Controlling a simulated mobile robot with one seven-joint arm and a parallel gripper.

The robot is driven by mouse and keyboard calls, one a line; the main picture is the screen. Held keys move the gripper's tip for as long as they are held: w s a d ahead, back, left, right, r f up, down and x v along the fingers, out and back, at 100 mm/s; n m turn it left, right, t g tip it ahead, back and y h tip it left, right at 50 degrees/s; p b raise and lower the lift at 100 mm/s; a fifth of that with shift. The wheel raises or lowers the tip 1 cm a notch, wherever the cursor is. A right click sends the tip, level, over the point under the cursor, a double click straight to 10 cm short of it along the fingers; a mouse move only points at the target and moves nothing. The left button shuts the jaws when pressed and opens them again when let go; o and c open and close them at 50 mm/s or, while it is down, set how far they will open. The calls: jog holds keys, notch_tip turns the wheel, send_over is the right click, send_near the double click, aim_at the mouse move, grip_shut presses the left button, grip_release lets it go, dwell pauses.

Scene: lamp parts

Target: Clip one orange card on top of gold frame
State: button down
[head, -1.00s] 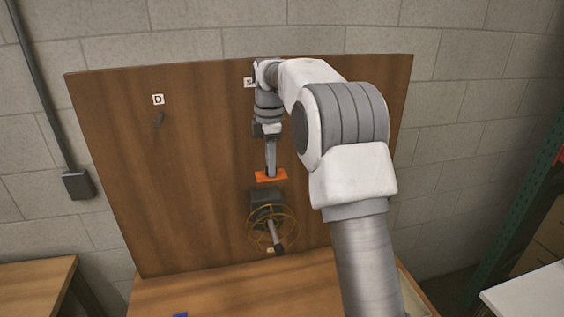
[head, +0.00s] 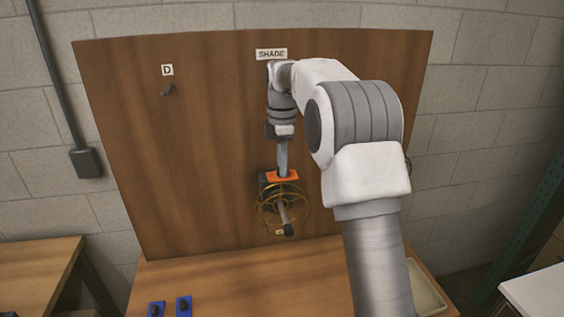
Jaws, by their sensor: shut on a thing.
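My gripper (head: 283,171) points straight down in front of the wooden board and is shut on an orange card (head: 284,176). The gold frame (head: 259,213) is a round wire shape held on a dark mount (head: 263,186) on the board. A grey rod with a dark end (head: 288,229) runs through the frame toward me. The card is at the top of the frame in this view. I cannot tell whether it touches the frame or is just above or in front of it. The far side of the card is hidden.
The board (head: 200,150) carries a SHADE label (head: 271,54), a D label (head: 167,70) and a dark peg (head: 167,90). Blue items (head: 184,305) lie on the table (head: 235,285) at front left. A pale tray (head: 428,295) is at right, partly behind my arm.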

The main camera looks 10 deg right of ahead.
jog(key=shift+f+b, duration=0.3)
jog(key=shift+f, duration=1.4)
dwell(1.8)
jog(key=shift+r, duration=0.1)
jog(key=c, duration=0.7)
grip_release()
jog(key=shift+c, duration=0.2)
